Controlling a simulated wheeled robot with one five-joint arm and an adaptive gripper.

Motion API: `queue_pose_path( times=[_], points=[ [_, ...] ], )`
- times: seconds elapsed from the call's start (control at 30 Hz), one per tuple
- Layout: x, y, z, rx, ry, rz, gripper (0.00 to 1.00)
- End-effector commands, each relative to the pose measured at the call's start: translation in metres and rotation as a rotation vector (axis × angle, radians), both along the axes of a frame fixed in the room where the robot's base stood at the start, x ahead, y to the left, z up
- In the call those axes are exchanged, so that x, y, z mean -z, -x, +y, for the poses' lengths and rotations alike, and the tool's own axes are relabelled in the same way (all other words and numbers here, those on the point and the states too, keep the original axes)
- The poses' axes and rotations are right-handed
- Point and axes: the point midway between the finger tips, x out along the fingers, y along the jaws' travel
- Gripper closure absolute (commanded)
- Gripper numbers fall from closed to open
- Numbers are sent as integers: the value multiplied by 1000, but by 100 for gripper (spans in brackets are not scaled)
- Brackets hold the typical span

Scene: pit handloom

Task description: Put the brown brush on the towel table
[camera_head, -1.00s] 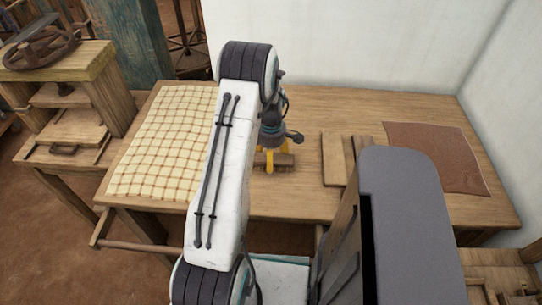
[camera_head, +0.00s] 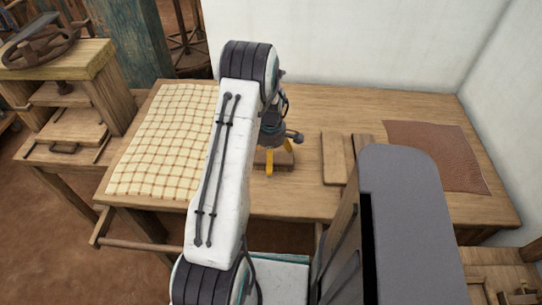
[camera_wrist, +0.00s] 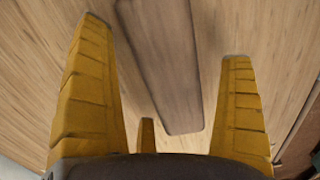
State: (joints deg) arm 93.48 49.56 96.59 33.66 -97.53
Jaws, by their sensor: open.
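The brown brush (camera_wrist: 165,60) lies on the wooden table in the wrist view, a long flat brown piece running up between my fingers. In the head view part of it (camera_head: 284,161) shows beneath my gripper, mostly covered by the yellow fingers. My gripper (camera_head: 277,164) is open just above the brush; in the wrist view its yellow fingers (camera_wrist: 170,115) are spread wide with space on both sides of the brush. The wooden table (camera_head: 310,200) carries a checked cream towel (camera_head: 165,140) on its left side, left of the brush.
Flat wooden boards (camera_head: 334,158) lie right of the brush, partly hidden by my own grey body. A reddish-brown cloth (camera_head: 435,155) lies at the table's right. A wooden press (camera_head: 65,95) stands left. Bare tabletop surrounds the gripper.

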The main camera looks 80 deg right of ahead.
Motion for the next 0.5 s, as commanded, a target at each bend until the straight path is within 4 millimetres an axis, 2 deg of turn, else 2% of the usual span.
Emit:
queue_pose_path(
  times=[0.23,0.5],
  points=[
    [-12,0,-1,0,2,0,2],
    [-58,0,-1,0,5,1,2]
  ],
)
